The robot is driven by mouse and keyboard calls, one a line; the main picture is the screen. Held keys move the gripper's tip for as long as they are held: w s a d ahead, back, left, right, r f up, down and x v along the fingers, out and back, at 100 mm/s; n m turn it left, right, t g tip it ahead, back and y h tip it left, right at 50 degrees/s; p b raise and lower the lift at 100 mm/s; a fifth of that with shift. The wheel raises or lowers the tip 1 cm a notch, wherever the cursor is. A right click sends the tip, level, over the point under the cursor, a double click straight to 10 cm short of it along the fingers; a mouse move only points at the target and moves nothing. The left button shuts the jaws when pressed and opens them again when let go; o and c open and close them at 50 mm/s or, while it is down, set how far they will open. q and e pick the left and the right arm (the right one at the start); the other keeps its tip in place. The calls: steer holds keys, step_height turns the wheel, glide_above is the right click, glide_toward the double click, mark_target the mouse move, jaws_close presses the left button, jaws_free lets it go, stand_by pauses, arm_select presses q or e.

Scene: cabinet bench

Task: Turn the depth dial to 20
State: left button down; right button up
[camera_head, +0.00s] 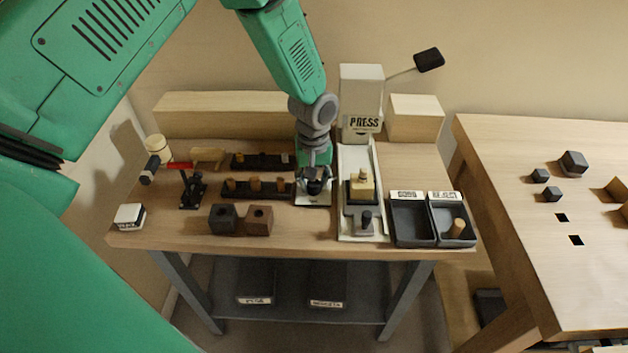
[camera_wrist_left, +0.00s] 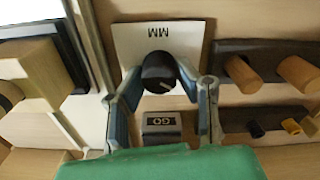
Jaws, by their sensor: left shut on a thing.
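The depth dial is a round black knob (camera_wrist_left: 159,72) with a pale pointer mark, on a white plate (camera_wrist_left: 188,36) marked MM, which appears upside down in the left wrist view. My left gripper (camera_wrist_left: 170,84) has its two fingers on either side of the knob and is shut on it. In the head view the left gripper (camera_head: 316,178) comes down over the dial plate (camera_head: 313,204) and hides part of the knob. No number scale can be read in either view. My right gripper is in neither view.
The PRESS column (camera_head: 361,105) and its white base stand right of the dial. Dark racks with pegs (camera_head: 256,187) lie to the left. A block marked GO (camera_wrist_left: 161,128) is close to the gripper. Two dark trays (camera_head: 412,222) stand at the bench's front right.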

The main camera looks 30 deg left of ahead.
arm_select(q)
steer(key=shift+s+d+m+p, duration=0.1)
steer(key=shift+m+p, duration=0.55)
steer(key=shift+m, duration=0.45)
steer(key=m+p, duration=0.1)
steer(key=m, duration=0.1)
steer(key=shift+m, duration=0.4)
steer(key=m+p, duration=0.1)
steer(key=m, duration=0.2)
steer(key=shift+m+p, duration=0.45)
steer(key=shift+m, duration=1.15)
steer(key=c, duration=1.3)
jaws_free()
steer(key=shift+o, duration=0.4)
steer(key=shift+s+r, duration=0.1)
steer(key=shift+s, duration=0.05)
